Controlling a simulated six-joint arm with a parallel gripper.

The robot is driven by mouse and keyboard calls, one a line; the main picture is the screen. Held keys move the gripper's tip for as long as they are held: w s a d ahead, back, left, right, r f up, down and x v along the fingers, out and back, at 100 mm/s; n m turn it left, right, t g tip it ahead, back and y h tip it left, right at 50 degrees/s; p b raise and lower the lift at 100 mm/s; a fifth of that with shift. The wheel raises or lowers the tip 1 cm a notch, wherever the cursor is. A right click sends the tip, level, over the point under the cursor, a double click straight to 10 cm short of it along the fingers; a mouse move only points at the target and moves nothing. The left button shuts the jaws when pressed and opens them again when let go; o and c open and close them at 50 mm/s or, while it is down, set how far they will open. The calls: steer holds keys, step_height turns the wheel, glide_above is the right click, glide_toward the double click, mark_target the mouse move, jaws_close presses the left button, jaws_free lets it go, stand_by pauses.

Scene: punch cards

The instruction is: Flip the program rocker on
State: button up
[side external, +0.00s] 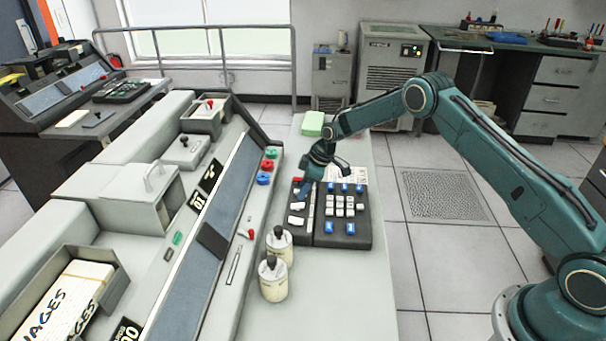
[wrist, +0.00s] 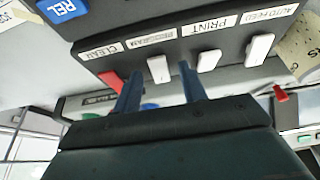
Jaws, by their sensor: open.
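The program rocker (wrist: 159,69) is a white rocker under the label that reads like PROGRAM in the wrist view, between the red CLEAR rocker (wrist: 111,82) and the white PRINT rocker (wrist: 208,60). My gripper (wrist: 161,68) is open, with one blue finger on either side of the program rocker. I cannot tell whether the fingers touch it. In the side view my gripper (side external: 305,190) is over the left edge of the dark keypad panel (side external: 325,238), and seems to hide the program rocker.
A white AUTO FEED rocker (wrist: 260,49) stands beyond PRINT. Blue and white keys (side external: 345,207) fill the panel's right side. Two cream bottles (side external: 274,280) stand in front of the panel at left. A green block (side external: 313,123) lies behind. The bench right of the bottles is clear.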

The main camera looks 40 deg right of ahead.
jaws_close()
steer(key=shift+w+a, duration=0.1)
stand_by(0.3)
steer(key=shift+w+a+g+h, duration=0.15)
steer(key=shift+w+g+h, duration=0.05)
steer(key=shift+g+h, duration=0.45)
steer(key=shift+w+a+g+h, duration=0.1)
steer(key=shift+w+g+h, duration=0.05)
steer(key=shift+g+h, duration=0.5)
steer(key=shift+w+a+g+h, duration=0.1)
steer(key=shift+g+h, duration=0.3)
steer(key=shift+h, duration=0.1)
jaws_free()
